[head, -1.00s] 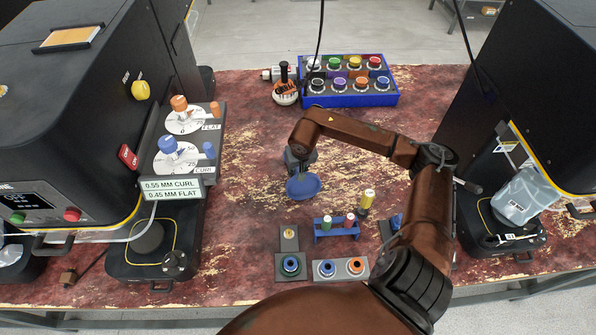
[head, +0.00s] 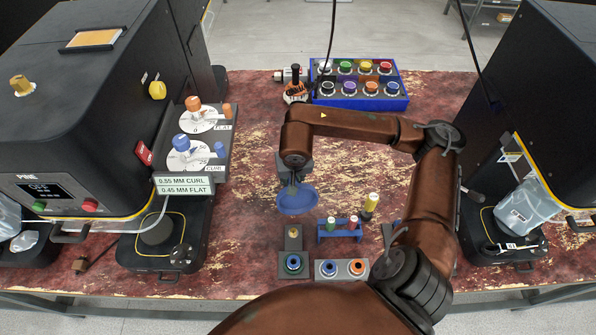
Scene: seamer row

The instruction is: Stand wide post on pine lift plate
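My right gripper (head: 292,180) points down over the table. A round blue piece (head: 297,204) hangs directly under it and moves with it, so I appear to hold it. It may be the wide post, but the fingers and its upper part are hard to see. The left machine's panel (head: 45,192) seems to read PINE. My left gripper is not in view.
A blue rack (head: 325,240) with small posts and a yellow-topped post (head: 371,203) stand nearby. Grey holders (head: 328,275) with coloured rings sit at the front. A blue box of knobs (head: 360,101) is at the back. The table between the left machine and my gripper is clear.

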